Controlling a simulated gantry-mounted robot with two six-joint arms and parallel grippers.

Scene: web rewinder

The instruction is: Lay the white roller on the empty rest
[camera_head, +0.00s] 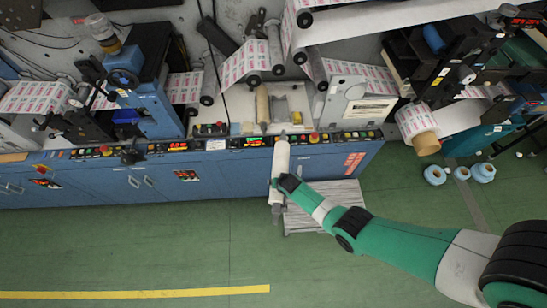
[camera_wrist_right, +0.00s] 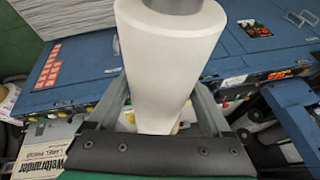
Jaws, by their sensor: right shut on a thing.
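The white roller (camera_head: 281,160) is in front of the blue cabinet in the head view, lengthwise toward the machine. My right gripper (camera_head: 279,184) is shut on it. In the right wrist view the white roller (camera_wrist_right: 165,50) lies between the two grey fingers of my right gripper (camera_wrist_right: 163,95), with a grey end at the top. A pale rest (camera_head: 290,104) on the machine deck, beyond the roller's far end, looks empty. A tan roller (camera_head: 262,105) lies just left of it. My left gripper is not in view.
The blue cabinet (camera_head: 210,181) has a row of buttons along its top edge, close to the roller. A grey slatted pallet (camera_head: 330,200) lies on the floor below. Printed web (camera_head: 245,62) and dark rollers stand behind the deck. Blue rolls (camera_head: 436,174) are on the floor at right.

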